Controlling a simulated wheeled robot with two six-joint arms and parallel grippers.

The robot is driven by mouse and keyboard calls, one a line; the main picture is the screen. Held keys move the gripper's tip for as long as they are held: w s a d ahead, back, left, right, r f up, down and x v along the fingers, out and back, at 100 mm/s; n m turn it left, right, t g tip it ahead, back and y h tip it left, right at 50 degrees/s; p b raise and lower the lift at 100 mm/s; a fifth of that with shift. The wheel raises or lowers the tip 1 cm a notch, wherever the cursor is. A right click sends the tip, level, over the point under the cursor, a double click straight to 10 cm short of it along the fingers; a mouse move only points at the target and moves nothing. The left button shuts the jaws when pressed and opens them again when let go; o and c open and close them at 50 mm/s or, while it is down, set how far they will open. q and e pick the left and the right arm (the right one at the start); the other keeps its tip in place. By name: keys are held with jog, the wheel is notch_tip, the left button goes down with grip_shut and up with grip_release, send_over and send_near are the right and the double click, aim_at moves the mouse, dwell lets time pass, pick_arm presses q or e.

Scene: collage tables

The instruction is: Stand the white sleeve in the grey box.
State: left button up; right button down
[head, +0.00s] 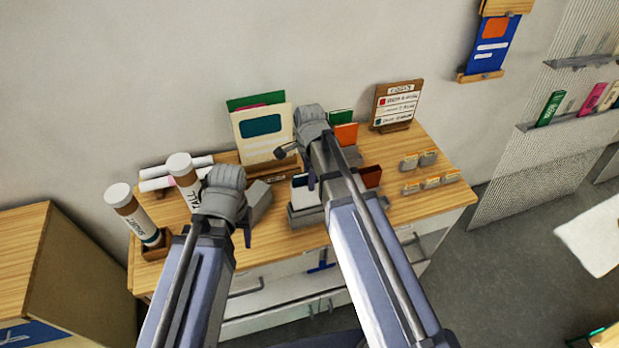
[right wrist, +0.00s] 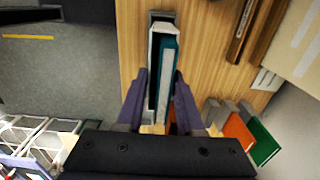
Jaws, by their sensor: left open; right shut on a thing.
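The white sleeve (right wrist: 153,75), with a teal face, is upright between the fingers of my right gripper (right wrist: 161,95), which is shut on it. In the head view a white part of the sleeve (head: 299,181) shows beside my right gripper, just above the grey box (head: 306,217) near the table's front. A grey rim shows past the sleeve's far end in the right wrist view. My fingers hide the sleeve's bottom, so I cannot tell how deep it sits. My left gripper (head: 220,228) is open and empty, over the table's left part.
Orange (head: 346,134) and green sleeves stand behind, with a dark red one (head: 371,176) to the right. A wooden stand holds a cream folder (head: 264,135). White-capped tubes (head: 132,214) stand at the left. A sign (head: 397,104) and small grey card holders (head: 428,158) are at the right.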

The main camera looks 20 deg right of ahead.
aim_at(309, 196)
jog(key=shift+f+b, duration=1.75)
jog(key=shift+f, duration=0.2)
jog(key=shift+f+b, duration=2.4)
jog(key=shift+b, duration=0.05)
jog(key=shift+c, duration=2.3)
grip_release()
notch_tip(309, 196, up, 8)
jog(key=p, duration=0.8)
